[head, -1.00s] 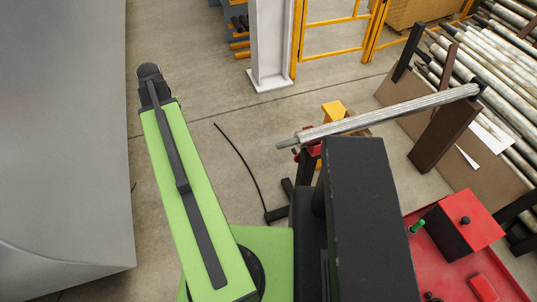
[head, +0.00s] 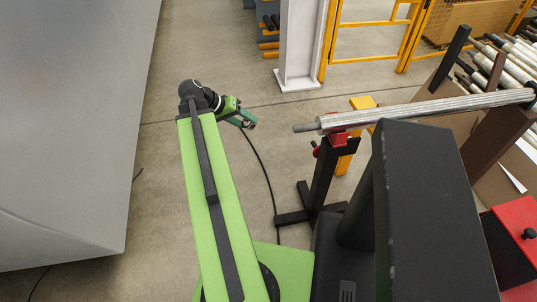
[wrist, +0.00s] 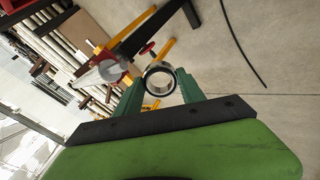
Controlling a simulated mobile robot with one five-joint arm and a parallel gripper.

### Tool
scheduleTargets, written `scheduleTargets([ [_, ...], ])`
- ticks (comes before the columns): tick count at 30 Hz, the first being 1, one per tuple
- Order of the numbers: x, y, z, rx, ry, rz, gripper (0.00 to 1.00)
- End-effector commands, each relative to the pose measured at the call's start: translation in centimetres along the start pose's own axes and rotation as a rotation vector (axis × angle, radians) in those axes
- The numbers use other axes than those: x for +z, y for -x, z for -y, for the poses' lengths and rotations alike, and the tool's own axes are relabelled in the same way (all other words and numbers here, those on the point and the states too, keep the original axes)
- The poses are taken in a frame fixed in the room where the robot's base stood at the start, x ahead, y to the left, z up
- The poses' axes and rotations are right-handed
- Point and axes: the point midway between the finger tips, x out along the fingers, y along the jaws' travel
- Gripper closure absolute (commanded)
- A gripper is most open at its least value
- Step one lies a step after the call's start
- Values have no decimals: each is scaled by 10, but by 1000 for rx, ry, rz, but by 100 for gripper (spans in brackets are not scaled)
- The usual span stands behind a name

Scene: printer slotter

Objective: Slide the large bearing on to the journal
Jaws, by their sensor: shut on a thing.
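The large bearing is a shiny ring with a dark edge (wrist: 160,92). In the wrist view it sits between the two green fingers of my gripper (wrist: 162,79), which is shut on it, and its hole faces the camera. In the head view my gripper (head: 246,118) is left of the roller, apart from it; the bearing cannot be made out there. The long grey roller (head: 420,108) lies on stands, its thin journal (head: 306,128) pointing left towards my gripper. In the wrist view the roller's round end (wrist: 110,70) is left of the bearing, apart from it.
A black stand with a red top (head: 338,140) bears the roller near its journal; its feet spread on the floor. A brown post (head: 490,145) stands at the right. A white column (head: 300,45) and yellow fence stand behind. A black cable (head: 265,180) lies on open floor.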

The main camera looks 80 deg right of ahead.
Motion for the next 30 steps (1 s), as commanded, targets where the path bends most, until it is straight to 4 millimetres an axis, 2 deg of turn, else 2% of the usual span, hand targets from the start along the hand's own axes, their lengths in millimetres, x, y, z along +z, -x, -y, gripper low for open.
scheduleTargets([
  [1,9,-33,12,78,-15,-29,93],
  [3,10,-51,4,201,-38,-69,93],
  [9,14,-90,-14,520,-76,-167,93],
  [12,18,-102,-19,644,-81,-206,93],
  [19,23,-108,-25,799,-78,-263,93],
  [30,22,-103,-29,819,-76,-272,93],
])
